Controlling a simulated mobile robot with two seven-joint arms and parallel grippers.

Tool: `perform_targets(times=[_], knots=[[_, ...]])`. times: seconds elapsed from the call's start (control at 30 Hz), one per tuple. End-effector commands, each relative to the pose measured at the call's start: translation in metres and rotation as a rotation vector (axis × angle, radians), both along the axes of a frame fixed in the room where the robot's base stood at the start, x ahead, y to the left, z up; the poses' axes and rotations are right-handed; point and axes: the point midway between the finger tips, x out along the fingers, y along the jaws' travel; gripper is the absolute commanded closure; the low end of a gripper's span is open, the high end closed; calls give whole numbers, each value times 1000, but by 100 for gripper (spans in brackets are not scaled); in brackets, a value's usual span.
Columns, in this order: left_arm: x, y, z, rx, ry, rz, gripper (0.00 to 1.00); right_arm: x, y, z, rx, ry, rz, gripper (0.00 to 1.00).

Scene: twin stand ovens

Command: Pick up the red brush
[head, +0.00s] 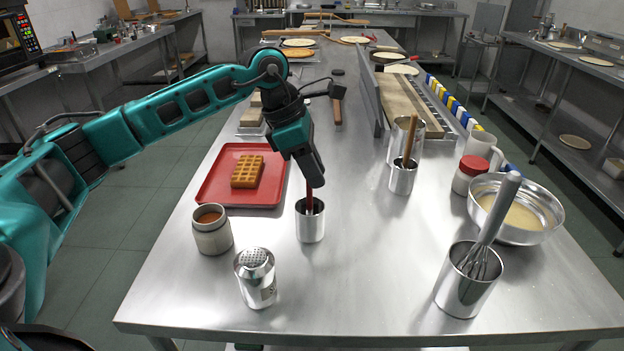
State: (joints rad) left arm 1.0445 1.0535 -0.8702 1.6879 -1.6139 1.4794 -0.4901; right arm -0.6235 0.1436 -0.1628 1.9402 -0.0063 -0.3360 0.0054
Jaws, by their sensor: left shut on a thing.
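The red brush (309,196) stands in a small metal cup (310,226) near the middle of the steel table. Only its red handle shows; its lower end is hidden inside the cup. My left gripper (316,182) reaches down from above and is shut on the top of the red handle. The brush is still within the cup, roughly upright. My right gripper is not in view.
A red tray (217,187) with a waffle (247,172) lies left of the cup. A jar (212,236) and a metal shaker (256,284) stand in front. A whisk cup (463,288), a bowl (540,232) and a red-lidded jar (467,176) stand right. The table's front middle is clear.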

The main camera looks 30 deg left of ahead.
Motion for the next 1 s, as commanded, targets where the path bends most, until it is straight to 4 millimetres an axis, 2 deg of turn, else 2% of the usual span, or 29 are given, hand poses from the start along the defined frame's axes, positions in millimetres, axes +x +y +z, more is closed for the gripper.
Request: perform_targets(times=[0.17, 0.27, 0.47, 0.8, 1.0], knots=[[1, 0, 15, -1, -4, 0, 100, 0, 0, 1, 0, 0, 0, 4], [1, 0, 31, -1, -6, 0, 100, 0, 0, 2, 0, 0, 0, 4], [2, -1, 76, -2, -8, -1, 100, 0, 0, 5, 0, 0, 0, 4], [1, -1, 163, -3, -5, 0, 100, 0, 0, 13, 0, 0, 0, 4], [1, 0, 191, -2, -2, 0, 100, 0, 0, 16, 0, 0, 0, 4]])
